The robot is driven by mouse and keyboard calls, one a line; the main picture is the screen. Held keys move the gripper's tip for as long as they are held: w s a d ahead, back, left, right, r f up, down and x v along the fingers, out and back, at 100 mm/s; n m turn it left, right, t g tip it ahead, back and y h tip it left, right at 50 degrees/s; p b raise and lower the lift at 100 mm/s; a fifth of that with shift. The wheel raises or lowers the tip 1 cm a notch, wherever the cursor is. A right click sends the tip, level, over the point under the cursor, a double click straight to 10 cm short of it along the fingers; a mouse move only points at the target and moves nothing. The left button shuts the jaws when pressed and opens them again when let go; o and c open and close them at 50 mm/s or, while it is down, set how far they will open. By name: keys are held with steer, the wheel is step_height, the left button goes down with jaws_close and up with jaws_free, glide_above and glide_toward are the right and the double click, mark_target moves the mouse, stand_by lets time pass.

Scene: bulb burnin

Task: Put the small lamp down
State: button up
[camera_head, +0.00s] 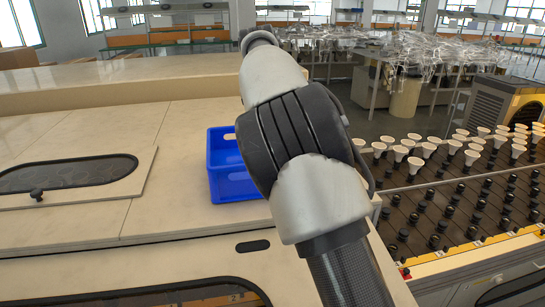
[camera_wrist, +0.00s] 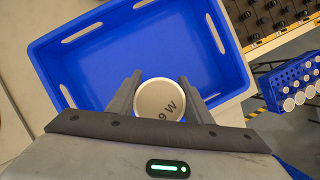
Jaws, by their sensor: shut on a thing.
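The small lamp (camera_wrist: 160,99) shows its round white face, marked "9 W", in the wrist view. My gripper (camera_wrist: 160,97) is shut on it, one finger on each side. The lamp is over the near side of an open blue crate (camera_wrist: 75,50); I cannot tell its height above the crate floor. The visible part of the crate floor is bare. In the head view the crate (camera_head: 232,186) stands on the beige top, partly behind my arm. My gripper and the lamp are hidden there.
The beige surface (camera_head: 185,125) is clear left of the crate, apart from a panel with a dark window (camera_head: 70,174). At right stands a rack of sockets (camera_head: 450,205) with several white lamps. Another blue crate (camera_wrist: 290,80) with white lamps shows in the wrist view.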

steer(key=f, duration=0.3)
steer(key=shift+s+f, duration=0.15)
steer(key=shift+s, duration=0.1)
steer(key=shift+w+f, duration=0.1)
steer(key=shift+f, duration=2.25)
steer(key=shift+f, duration=0.1)
steer(key=o, duration=1.1)
steer(key=shift+c, duration=0.2)
steer(key=v, duration=1.2)
